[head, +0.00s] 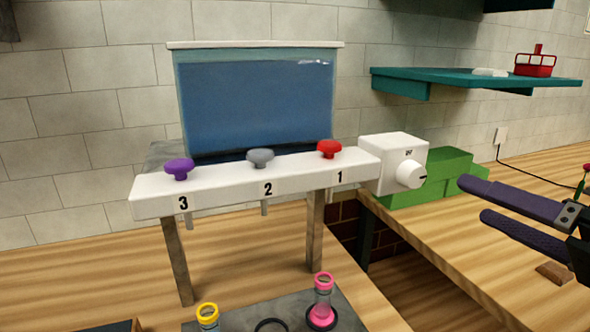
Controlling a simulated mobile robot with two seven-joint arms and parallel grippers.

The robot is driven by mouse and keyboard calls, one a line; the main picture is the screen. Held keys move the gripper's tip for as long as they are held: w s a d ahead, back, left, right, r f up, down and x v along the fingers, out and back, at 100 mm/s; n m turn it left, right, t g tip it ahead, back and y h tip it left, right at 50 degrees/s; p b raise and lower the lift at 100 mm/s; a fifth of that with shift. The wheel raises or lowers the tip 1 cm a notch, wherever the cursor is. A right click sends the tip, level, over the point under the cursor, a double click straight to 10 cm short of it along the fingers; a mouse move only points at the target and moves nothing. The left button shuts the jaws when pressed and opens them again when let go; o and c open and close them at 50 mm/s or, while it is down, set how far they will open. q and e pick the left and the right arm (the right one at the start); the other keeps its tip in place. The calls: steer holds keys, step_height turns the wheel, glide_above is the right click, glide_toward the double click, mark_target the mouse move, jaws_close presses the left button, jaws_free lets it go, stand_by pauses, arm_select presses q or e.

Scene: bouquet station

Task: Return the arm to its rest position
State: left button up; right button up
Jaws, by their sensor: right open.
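My right gripper (474,200) comes in from the right edge. Its two dark purple fingers point left and stand apart, with nothing between them. It hangs in the air over the right-hand wooden counter, to the right of the white dial box (382,158). Most of my right arm is cut off by the picture edge. My left gripper does not show.
A water tank (257,108) stands behind a white bar (230,182) with purple, grey and red knobs. Below, a dark tray (258,312) holds pink (323,290) and yellow-rimmed (208,315) tubes. Green blocks (432,180) and a teal shelf (470,78) are near the gripper.

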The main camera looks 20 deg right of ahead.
steer(key=s+a+f+n+g+y, duration=0.1)
steer(key=s+a+f+n+g, duration=0.55)
steer(key=a+f, duration=0.3)
steer(key=s+a+f+n+g+h, duration=0.2)
steer(key=s+f+n+g, duration=0.15)
steer(key=s+g, duration=0.5)
step_height(320, 180, up, 32)
steer(key=s+t+p, duration=0.1)
steer(key=p, duration=3)
steer(key=shift+s+d+r+t+p, duration=0.2)
steer(key=shift+s+t+p, duration=0.1)
steer(key=shift+s+t, duration=0.1)
